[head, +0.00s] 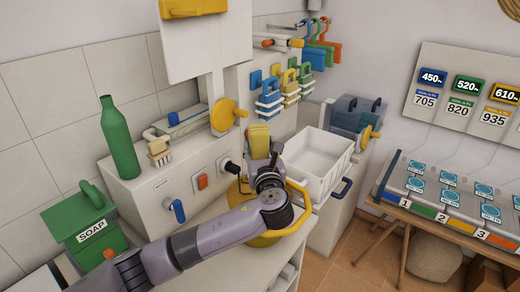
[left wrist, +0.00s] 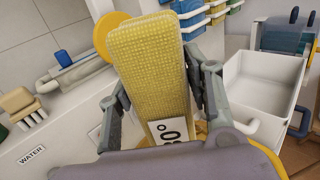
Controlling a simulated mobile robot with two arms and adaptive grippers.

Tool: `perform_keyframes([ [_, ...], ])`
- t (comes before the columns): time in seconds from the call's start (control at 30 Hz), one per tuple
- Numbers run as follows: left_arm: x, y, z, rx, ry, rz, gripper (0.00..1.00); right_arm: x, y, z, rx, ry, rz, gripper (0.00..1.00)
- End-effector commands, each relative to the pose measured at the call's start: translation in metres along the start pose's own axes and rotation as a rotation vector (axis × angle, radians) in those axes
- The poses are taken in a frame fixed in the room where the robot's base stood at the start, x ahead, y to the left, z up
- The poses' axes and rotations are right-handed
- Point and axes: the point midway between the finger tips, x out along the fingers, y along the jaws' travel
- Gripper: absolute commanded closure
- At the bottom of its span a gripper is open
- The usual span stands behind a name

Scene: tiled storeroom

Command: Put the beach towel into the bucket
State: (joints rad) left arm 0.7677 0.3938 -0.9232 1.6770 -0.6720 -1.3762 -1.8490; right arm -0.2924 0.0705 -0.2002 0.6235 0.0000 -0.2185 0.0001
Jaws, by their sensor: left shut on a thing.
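A yellow, rough-woven beach towel (head: 258,141) stands upright, folded, in my left gripper (head: 263,165). In the left wrist view the towel (left wrist: 148,52) fills the space between the two grey fingers, with a white tag low on its face. A round yellow bucket (head: 297,224) stands on the counter behind and below my left wrist. My arm hides most of it, including its inside, and the towel appears above its far side. A yellow part of the bucket (left wrist: 268,158) also shows in the left wrist view. My right gripper is not in view.
A white open basin (head: 318,172) is right of the bucket. A white machine with knobs (head: 150,195), a green bottle (head: 119,140) and a green soap box (head: 80,222) are on the left.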

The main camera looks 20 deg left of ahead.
Motion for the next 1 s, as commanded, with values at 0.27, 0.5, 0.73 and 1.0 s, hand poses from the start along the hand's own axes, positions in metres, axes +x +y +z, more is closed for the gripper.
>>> perform_keyframes([
  [0.27,0.000,0.000,-0.025,0.001,0.000,0.000,0.92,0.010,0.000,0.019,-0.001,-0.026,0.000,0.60],
  [0.5,0.000,0.000,-0.044,0.001,0.000,0.001,0.92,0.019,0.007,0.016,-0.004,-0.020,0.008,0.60],
  [0.73,0.000,0.000,-0.062,0.000,0.000,-0.001,0.92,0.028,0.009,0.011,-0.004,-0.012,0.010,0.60],
  [1.0,0.000,0.000,-0.084,0.001,-0.001,0.000,0.92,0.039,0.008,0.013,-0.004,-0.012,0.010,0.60],
])
